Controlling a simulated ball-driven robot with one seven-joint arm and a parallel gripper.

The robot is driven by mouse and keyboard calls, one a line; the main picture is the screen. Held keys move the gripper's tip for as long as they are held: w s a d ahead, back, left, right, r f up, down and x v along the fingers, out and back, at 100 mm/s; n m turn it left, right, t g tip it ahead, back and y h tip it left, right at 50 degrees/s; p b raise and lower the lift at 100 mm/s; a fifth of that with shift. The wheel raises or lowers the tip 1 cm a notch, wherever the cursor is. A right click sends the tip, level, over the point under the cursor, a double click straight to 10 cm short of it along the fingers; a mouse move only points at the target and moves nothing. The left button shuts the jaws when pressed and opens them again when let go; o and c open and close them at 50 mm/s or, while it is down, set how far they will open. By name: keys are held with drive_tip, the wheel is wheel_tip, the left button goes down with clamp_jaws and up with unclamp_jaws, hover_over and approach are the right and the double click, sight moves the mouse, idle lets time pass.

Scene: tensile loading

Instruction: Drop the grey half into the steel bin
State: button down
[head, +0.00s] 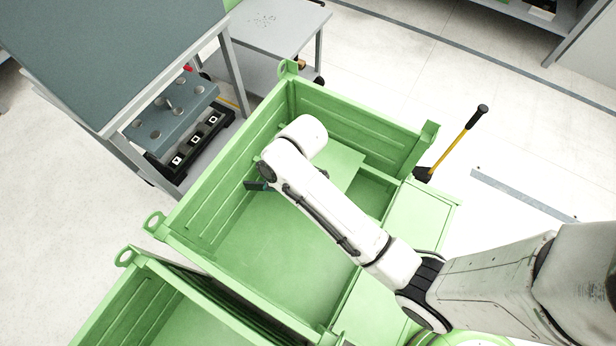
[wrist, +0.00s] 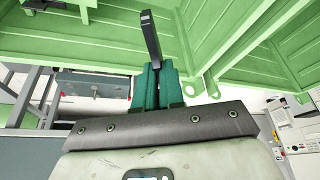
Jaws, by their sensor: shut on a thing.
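The grey half (wrist: 150,38) is a slim dark bar with a paler end, held between the teal fingertips of my gripper (wrist: 156,80) in the wrist view. It sticks out beyond the fingers. The steel bin (head: 350,122) is a large green open box with ribbed walls in the middle of the head view. My gripper (head: 257,185) shows there over the bin's opening, near its left wall and partly behind my arm. I cannot make out the grey half clearly in the head view. Green ribbed bin walls (wrist: 215,30) also show behind the held piece in the wrist view.
A second green bin (head: 130,300) stands close by at the lower left. A grey workbench (head: 100,50) with a dark fixture (head: 185,160) beneath is at the upper left. A grey cart (head: 270,25) stands behind.

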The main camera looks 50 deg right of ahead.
drive_tip(key=shift+s+r+n+g+y+p, duration=0.2)
drive_tip(key=shift+r+n+g+y+p, duration=0.15)
drive_tip(key=shift+r+n+p, duration=0.7)
drive_tip(key=shift+s+n+p, duration=0.1)
drive_tip(key=shift+n+p, duration=0.25)
drive_tip(key=shift+n, duration=0.2)
wheel_tip(320, 180, down, 6)
drive_tip(key=b, duration=0.6)
drive_tip(key=shift+s+f+b, duration=0.1)
drive_tip(key=shift+f+b, duration=0.1)
drive_tip(key=shift+b, duration=0.1)
drive_tip(key=shift+r, duration=0.1)
drive_tip(key=c, duration=1.2)
unclamp_jaws()
drive_tip(key=shift+g, duration=0.25)
drive_tip(key=shift+o, duration=0.2)
